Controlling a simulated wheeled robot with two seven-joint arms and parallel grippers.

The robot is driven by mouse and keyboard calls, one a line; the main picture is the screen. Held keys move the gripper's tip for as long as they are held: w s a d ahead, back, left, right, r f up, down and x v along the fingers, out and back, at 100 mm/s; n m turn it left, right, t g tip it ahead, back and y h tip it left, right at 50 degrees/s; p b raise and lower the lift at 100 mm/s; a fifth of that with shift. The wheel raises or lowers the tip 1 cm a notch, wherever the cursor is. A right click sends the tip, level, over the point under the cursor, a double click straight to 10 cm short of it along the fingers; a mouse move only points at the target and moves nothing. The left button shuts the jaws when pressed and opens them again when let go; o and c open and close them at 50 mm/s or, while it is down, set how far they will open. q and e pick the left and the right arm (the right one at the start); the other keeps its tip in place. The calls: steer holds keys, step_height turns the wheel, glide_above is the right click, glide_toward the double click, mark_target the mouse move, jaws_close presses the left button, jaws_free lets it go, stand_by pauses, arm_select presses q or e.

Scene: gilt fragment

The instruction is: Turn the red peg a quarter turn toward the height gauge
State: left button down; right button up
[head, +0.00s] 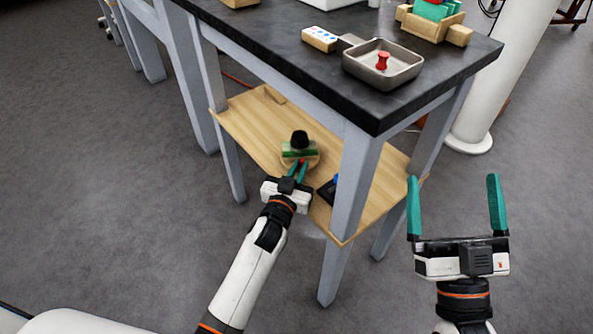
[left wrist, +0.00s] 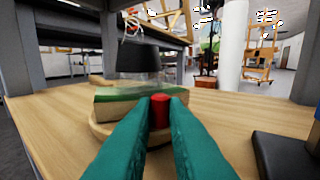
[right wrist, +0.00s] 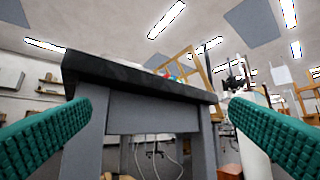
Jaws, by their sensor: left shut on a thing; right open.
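The red peg (left wrist: 159,110) shows between the fingertips of my left gripper (left wrist: 159,105) in the left wrist view. In the head view the left gripper (head: 301,168) reaches over the lower wooden shelf, and a bit of red shows at its tips. It is shut on the red peg. Just behind the peg is a pale block with a green top (left wrist: 112,95) on a round wooden base (left wrist: 97,133). A black-topped piece (left wrist: 138,57) stands above the block. I cannot make out which thing is the height gauge. My right gripper (head: 456,205) is open and empty, right of the bench.
A dark object (left wrist: 285,155) lies on the shelf (left wrist: 50,125) to the right of the left gripper. A bench leg (head: 352,190) stands close by. On the black bench top are a metal pan (head: 357,69) holding a red piece (head: 382,60) and a domino-like block (head: 320,39).

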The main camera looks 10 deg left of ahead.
arm_select(q)
steer(key=shift+y, duration=0.3)
arm_select(e)
steer(key=shift+s+r+t, duration=0.3)
steer(key=shift+r+t, duration=0.1)
arm_select(q)
steer(key=c, duration=1.7)
jaws_free()
steer(key=shift+w, duration=0.1)
steer(key=shift+c, duration=0.2)
steer(key=shift+s, duration=0.3)
steer(key=s+p, duration=0.2)
steer(key=s, duration=0.9)
steer(key=shift+s+a+p, duration=0.2)
steer(key=shift+a+p, duration=0.15)
steer(key=shift+a, duration=0.1)
arm_select(e)
step_height(320, 180, down, 9)
steer(key=w+g+h, duration=0.2)
steer(key=g, duration=0.5)
steer(key=shift+w+d+f, duration=0.2)
steer(key=shift+w+d, duration=0.05)
steer(key=shift+d, duration=0.2)
